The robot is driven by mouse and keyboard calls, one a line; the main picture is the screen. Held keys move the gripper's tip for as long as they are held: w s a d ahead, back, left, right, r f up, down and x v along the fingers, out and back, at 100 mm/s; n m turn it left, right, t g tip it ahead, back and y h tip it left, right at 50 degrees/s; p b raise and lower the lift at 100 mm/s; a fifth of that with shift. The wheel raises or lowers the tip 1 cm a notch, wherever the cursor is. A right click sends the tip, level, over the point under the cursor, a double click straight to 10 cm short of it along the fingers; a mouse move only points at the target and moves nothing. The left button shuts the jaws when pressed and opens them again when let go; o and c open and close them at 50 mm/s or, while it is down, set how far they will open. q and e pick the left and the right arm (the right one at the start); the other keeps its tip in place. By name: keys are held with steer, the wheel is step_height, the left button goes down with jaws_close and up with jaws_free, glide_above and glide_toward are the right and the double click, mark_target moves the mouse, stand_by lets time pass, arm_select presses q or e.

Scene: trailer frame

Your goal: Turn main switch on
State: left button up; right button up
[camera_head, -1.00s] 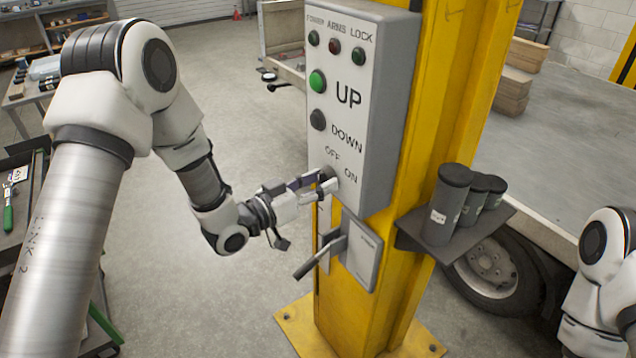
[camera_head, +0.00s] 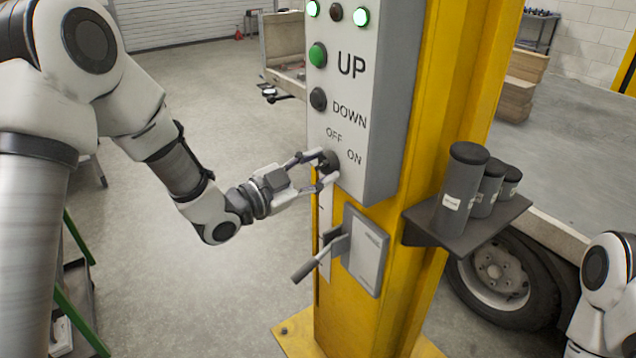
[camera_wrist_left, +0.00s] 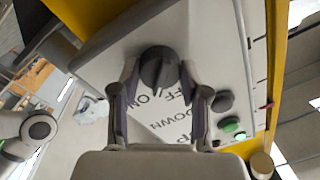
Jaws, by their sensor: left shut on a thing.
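The main switch is a dark round knob (camera_head: 328,161) at the bottom of the grey control box (camera_head: 345,110), beside the OFF and ON labels. My left gripper (camera_head: 322,170) is shut on the knob, one finger on each side. In the left wrist view the knob (camera_wrist_left: 159,68) sits between the two fingertips, and its raised grip bar is visible. Two lamps at the top of the box glow green, the left one (camera_head: 313,9) and the right one (camera_head: 361,16). Only part of my right arm shows at the right edge; its gripper is out of frame.
A green UP button (camera_head: 318,55) and a dark DOWN button (camera_head: 319,98) sit above the knob. A lever (camera_head: 320,257) sticks out below the box on the yellow post (camera_head: 350,325). A shelf (camera_head: 470,225) with dark canisters is on the post's right.

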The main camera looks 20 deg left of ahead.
arm_select(q)
steer(key=shift+f+m+b, duration=0.1)
steer(key=shift+m+b, duration=1.55)
steer(key=shift+m, duration=0.15)
steer(key=o, duration=1.2)
steer(key=shift+c, duration=0.2)
steer(key=v, duration=1.2)
steer(key=shift+w+a+f, duration=0.1)
steer(key=shift+f, duration=0.05)
